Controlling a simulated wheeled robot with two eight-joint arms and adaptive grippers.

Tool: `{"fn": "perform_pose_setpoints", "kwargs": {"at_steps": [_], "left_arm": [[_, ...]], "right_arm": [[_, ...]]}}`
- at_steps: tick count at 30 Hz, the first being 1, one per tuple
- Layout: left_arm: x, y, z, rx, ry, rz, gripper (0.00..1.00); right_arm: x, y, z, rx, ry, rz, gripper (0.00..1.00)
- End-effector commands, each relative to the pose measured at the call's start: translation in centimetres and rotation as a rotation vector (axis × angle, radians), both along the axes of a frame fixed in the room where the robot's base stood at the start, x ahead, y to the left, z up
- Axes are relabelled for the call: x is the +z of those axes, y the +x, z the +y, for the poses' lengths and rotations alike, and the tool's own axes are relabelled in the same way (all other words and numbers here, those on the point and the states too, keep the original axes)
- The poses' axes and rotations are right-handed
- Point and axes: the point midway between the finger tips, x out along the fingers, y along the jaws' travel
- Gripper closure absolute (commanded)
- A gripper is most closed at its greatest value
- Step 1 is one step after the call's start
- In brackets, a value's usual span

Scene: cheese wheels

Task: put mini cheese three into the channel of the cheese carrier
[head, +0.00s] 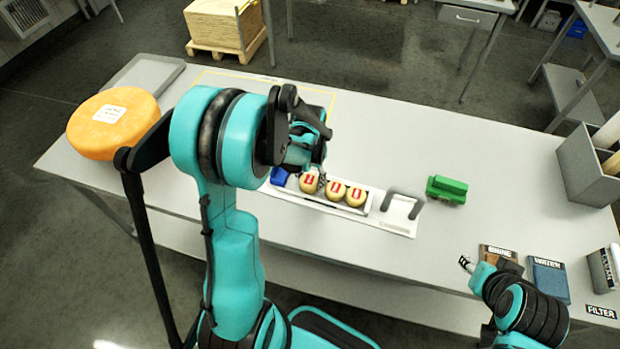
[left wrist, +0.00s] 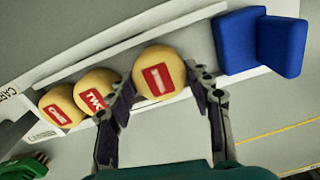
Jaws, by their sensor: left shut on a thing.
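The white cheese carrier (head: 375,204) lies on the table, its channel running left to right in the head view. Mini cheese three (head: 309,183) is a yellow round with a red label, at the left of the row. My left gripper (head: 304,166) is shut on it, with one finger on each side in the left wrist view (left wrist: 162,80). Mini cheese two (left wrist: 97,92) and mini cheese one (left wrist: 60,106) sit in the channel beside it. I cannot tell whether cheese three touches the channel floor. My right gripper (head: 467,264) is empty at lower right, its opening unclear.
Blue blocks (left wrist: 262,42) are at the carrier's end beside cheese three. A green block (head: 447,189) stands right of the carrier's grey handle (head: 404,203). A large orange cheese wheel (head: 112,123) sits at far left.

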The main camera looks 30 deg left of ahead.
Motion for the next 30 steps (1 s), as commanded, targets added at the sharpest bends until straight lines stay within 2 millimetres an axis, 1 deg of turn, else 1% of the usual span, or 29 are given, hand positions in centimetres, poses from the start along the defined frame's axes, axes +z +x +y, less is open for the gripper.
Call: {"fn": "perform_pose_setpoints", "kwargs": {"at_steps": [5,6,15,19,23,30], "left_arm": [[-0.5,0.0,0.0,0.0,0.0,0.0,0.81],[-0.4,0.0,0.0,0.0,0.0,0.0,0.42],[-0.2,0.0,0.0,0.0,0.0,0.0,0.41],[0.7,0.0,0.0,0.0,0.0,0.0,0.41],[3.1,0.0,0.0,0.0,0.0,0.0,0.41],[8.5,0.0,0.0,0.0,0.0,0.0,0.41]], "right_arm": [[-0.5,0.0,0.0,0.0,0.0,0.0,0.6],[-0.4,0.0,0.0,0.0,0.0,0.0,0.6],[-0.3,0.0,0.0,0.0,0.0,0.0,0.6],[0.3,0.0,0.0,0.0,0.0,0.0,0.6],[1.1,0.0,0.0,0.0,0.0,0.0,0.6],[2.6,0.0,0.0,0.0,0.0,0.0,0.6]]}}
